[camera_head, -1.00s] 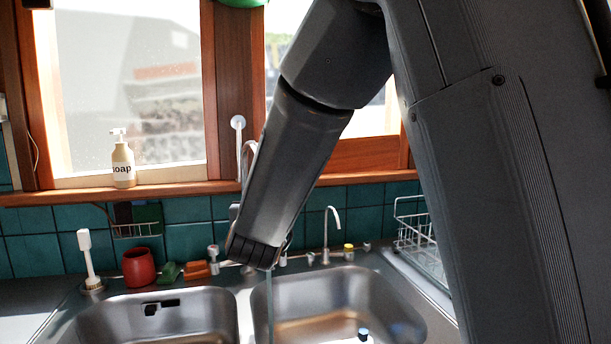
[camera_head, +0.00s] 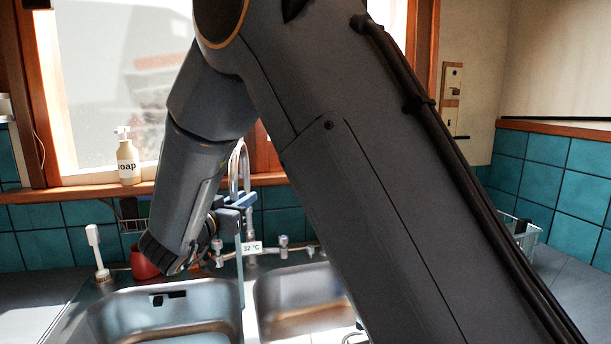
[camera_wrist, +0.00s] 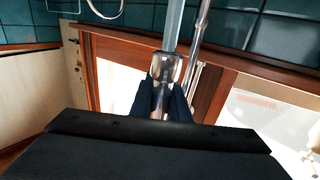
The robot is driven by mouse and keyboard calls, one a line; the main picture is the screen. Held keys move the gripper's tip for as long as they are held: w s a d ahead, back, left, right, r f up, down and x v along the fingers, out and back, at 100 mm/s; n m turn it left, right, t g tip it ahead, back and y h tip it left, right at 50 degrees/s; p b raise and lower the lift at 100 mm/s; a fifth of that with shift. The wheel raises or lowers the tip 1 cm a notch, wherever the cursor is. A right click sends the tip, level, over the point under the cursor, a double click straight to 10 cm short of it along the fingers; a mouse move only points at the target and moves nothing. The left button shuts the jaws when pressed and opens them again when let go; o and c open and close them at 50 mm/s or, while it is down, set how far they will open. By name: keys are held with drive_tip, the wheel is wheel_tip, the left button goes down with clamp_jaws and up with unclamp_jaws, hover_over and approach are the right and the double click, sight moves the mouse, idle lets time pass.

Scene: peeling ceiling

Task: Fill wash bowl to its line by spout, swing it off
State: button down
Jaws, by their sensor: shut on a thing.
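My gripper (camera_head: 236,208) is shut on the end of the tall curved spout (camera_head: 238,165). In the wrist view its dark blue fingers (camera_wrist: 163,100) close on the metal spout end (camera_wrist: 167,68). A clear water stream (camera_head: 240,272) runs from there, and it also shows in the wrist view (camera_wrist: 173,25). In the head view the stream falls in line with the divider between two steel basins; where it lands is unclear. The left basin (camera_head: 120,308) is partly visible, and my arm covers much of the right basin (camera_head: 285,290). No fill line can be made out.
A red cup (camera_head: 143,264) and a white-handled brush (camera_head: 97,250) stand behind the left basin. A soap bottle (camera_head: 128,160) stands on the sill. A label reading 32 °C (camera_head: 252,248) hangs by the taps. A wire rack (camera_head: 522,232) is at the right.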

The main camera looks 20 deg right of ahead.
drive_tip(key=shift+w+a+m+g+h, duration=0.2)
drive_tip(key=shift+a+m+g+h, duration=0.4)
drive_tip(key=shift+a, duration=0.25)
drive_tip(key=shift+w+a+m+g+h, duration=0.25)
drive_tip(key=shift+a+m+g+h, duration=0.35)
drive_tip(key=shift+a+h, duration=0.2)
drive_tip(key=shift+w+a+m+g+h, duration=0.2)
drive_tip(key=shift+a+m+g+h, duration=0.35)
drive_tip(key=shift+a, duration=0.35)
drive_tip(key=shift+g, duration=0.25)
drive_tip(key=shift+w+a+h, duration=0.1)
drive_tip(key=shift+a+h, duration=0.15)
drive_tip(key=shift+a, duration=0.05)
idle(4.9)
